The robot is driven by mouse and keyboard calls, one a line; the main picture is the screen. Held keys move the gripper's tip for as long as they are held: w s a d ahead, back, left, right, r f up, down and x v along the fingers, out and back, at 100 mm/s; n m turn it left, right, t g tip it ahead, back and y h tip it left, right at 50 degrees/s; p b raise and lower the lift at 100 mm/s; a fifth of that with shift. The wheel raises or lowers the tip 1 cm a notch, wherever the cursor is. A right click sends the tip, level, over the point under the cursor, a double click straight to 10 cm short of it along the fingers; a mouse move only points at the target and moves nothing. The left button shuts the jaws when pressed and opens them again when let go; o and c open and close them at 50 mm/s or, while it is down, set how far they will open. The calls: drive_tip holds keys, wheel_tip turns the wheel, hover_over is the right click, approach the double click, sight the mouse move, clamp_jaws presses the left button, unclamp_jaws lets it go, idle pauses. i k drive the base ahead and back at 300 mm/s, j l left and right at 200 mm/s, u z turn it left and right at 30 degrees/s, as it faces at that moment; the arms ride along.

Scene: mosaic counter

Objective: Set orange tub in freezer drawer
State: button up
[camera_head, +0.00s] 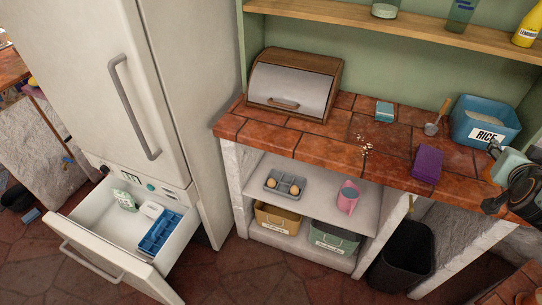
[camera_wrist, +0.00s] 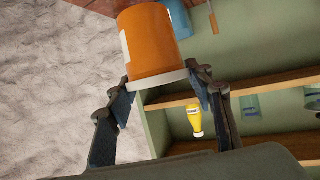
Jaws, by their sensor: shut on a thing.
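The orange tub (camera_wrist: 149,40) has a white rim or lid and a pale label at its left edge. It fills the upper middle of the wrist view. My gripper (camera_wrist: 172,92) is shut on it near the white rim, with a finger on each side. In the head view my gripper (camera_head: 503,163) is at the far right edge, by the counter's right end; the tub is mostly hidden there. The freezer drawer (camera_head: 112,236) is pulled open at lower left, below the closed fridge door, far from my gripper.
The drawer holds a blue tray (camera_head: 159,233), a white item (camera_head: 151,210) and a pale green box (camera_head: 124,201); its front left floor is bare. A rice bin (camera_head: 485,122), purple box (camera_head: 427,163) and bread box (camera_head: 293,84) stand on the counter (camera_head: 330,146).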

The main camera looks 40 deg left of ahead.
sight(117, 235)
drive_tip(key=j+u, duration=0.1)
drive_tip(key=u, duration=2.95)
drive_tip(key=i+j, duration=0.15)
drive_tip(key=i, duration=0.3)
drive_tip(key=i+j+u, duration=0.1)
drive_tip(key=i, duration=0.4)
drive_tip(key=i+j, duration=0.15)
drive_tip(key=i, duration=0.3)
